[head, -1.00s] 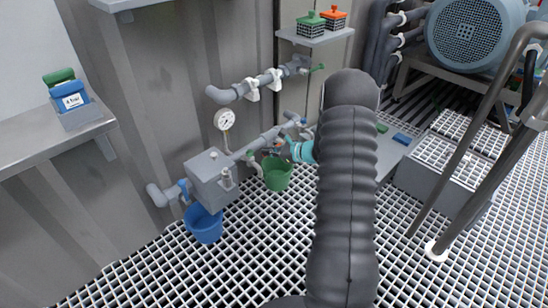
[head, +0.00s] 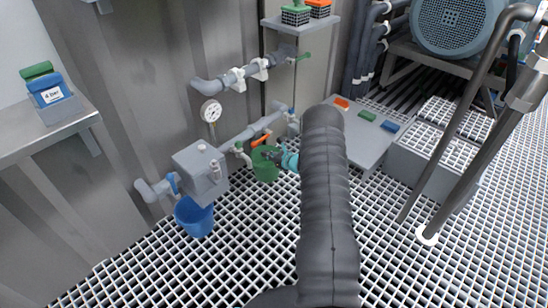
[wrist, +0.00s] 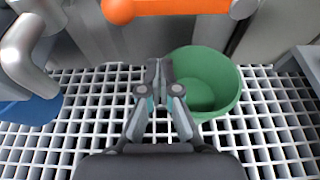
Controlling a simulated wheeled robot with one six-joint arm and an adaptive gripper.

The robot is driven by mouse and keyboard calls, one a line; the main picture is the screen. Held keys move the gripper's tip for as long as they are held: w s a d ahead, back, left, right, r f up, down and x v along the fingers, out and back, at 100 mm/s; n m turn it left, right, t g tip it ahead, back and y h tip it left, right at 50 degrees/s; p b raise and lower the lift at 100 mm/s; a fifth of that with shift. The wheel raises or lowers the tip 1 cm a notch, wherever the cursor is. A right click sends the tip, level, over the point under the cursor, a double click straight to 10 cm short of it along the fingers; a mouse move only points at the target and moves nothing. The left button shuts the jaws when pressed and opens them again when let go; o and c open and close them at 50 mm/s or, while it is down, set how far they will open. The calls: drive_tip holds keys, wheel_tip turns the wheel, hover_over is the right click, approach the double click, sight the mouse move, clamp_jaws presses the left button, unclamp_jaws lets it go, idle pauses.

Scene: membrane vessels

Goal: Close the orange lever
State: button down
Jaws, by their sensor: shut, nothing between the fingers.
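The orange lever (head: 260,141) sits on the lower wall pipe, between the grey box and the wall's right end. It lies roughly along the pipe. In the wrist view the lever (wrist: 185,6) crosses the top edge, with its round orange knob at the left end. My gripper (head: 267,155) is just below the lever in the head view, over the green bucket. In the wrist view my gripper (wrist: 159,70) has its fingertips together, empty, and apart from the lever. Part of the lever is cut off at the top there.
The green bucket (wrist: 205,82) stands on the grating behind and right of my fingers. A blue bucket (head: 194,216) is to the left, under the grey box (head: 201,172). A pressure gauge (head: 210,111) is above.

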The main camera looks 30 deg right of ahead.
sight(262, 139)
drive_tip(key=w+r, duration=0.2)
drive_tip(key=r, duration=0.1)
drive_tip(key=shift+w+a+r, duration=0.1)
drive_tip(key=shift+a, duration=0.3)
drive_tip(key=shift+d, duration=0.1)
drive_tip(key=shift+r, duration=0.15)
